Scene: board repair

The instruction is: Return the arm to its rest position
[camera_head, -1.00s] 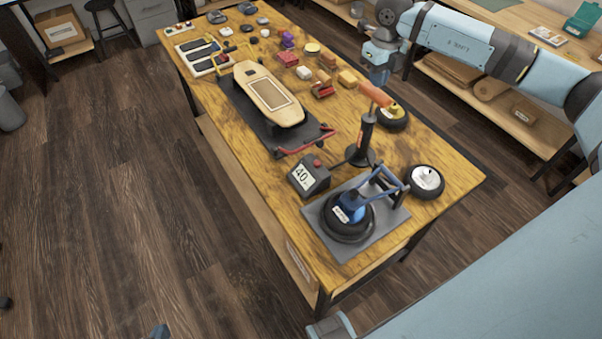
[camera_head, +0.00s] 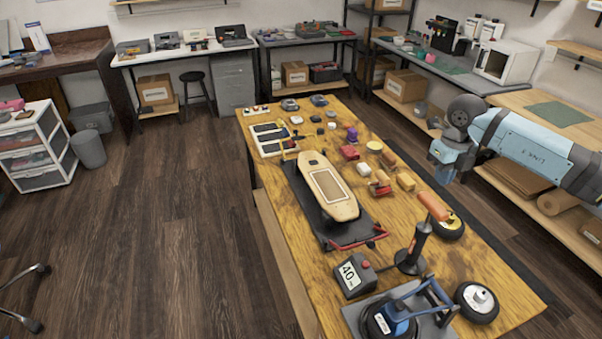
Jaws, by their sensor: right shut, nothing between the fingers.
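My right arm comes in from the right in light blue with dark joints. Its gripper (camera_head: 443,174) points down over the far right edge of the wooden workbench (camera_head: 285,230), above and apart from the bench objects as far as I can tell. Its fingers are small and show little detail, but the gripper is shut and empty. A tool with an orange handle (camera_head: 433,206) stands in a black stand just below it in the picture. My left gripper is not in view.
The bench holds a skateboard deck (camera_head: 328,187), a grey station reading 40 (camera_head: 353,275), a wheel (camera_head: 477,302), a blue-framed fixture (camera_head: 392,319) and several small parts. The floor at left is mostly clear.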

